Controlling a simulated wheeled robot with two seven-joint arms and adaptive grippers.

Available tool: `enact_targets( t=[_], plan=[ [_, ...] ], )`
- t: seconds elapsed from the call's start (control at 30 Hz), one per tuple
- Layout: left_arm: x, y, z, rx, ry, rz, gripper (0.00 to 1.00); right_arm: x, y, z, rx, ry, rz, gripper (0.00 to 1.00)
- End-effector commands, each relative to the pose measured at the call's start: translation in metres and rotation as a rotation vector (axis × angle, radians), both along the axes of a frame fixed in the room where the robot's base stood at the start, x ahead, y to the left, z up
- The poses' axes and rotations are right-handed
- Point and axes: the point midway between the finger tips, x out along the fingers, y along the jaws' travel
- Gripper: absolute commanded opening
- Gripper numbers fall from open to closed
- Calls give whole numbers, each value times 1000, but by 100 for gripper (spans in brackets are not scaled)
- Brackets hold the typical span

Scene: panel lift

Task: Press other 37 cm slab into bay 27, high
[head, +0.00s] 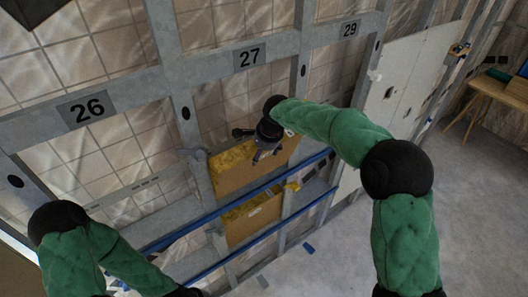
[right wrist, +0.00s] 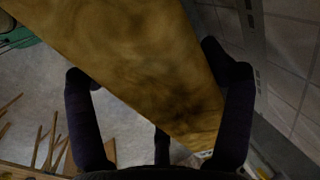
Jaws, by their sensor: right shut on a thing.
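My right gripper (head: 262,146) is shut on a yellow-brown slab (head: 240,175) under the number 27 plate (head: 249,57). In the right wrist view the slab (right wrist: 150,50) runs between the two dark fingers. The slab is at the opening of bay 27, above a blue strap; I cannot tell how deep it sits. A second slab (head: 262,214) of the same colour stands lower in the same bay, between the blue straps. My left arm comes in at the lower left, and its gripper is out of view.
Two blue straps (head: 205,229) cross the bays. The floor at right is mostly clear.

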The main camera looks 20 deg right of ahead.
Motion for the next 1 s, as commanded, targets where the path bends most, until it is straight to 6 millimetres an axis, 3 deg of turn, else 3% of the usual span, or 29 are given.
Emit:
enact_targets(
  t=[0.4,0.83,0.87,0.9,1.0],
  plan=[
    [0,0,0,0,0,0,0,5,0,6,3,-17,-2,23],
    [0,0,-3,0,0,0,0,4,0,-1,2,-12,-2,23],
    [0,0,-3,0,0,0,0,4,0,-1,2,-12,-2,90],
    [0,0,-3,0,0,0,0,3,0,-1,1,-11,-2,100],
    [0,0,-3,0,0,0,0,3,0,-1,2,-9,-2,100]
  ],
)
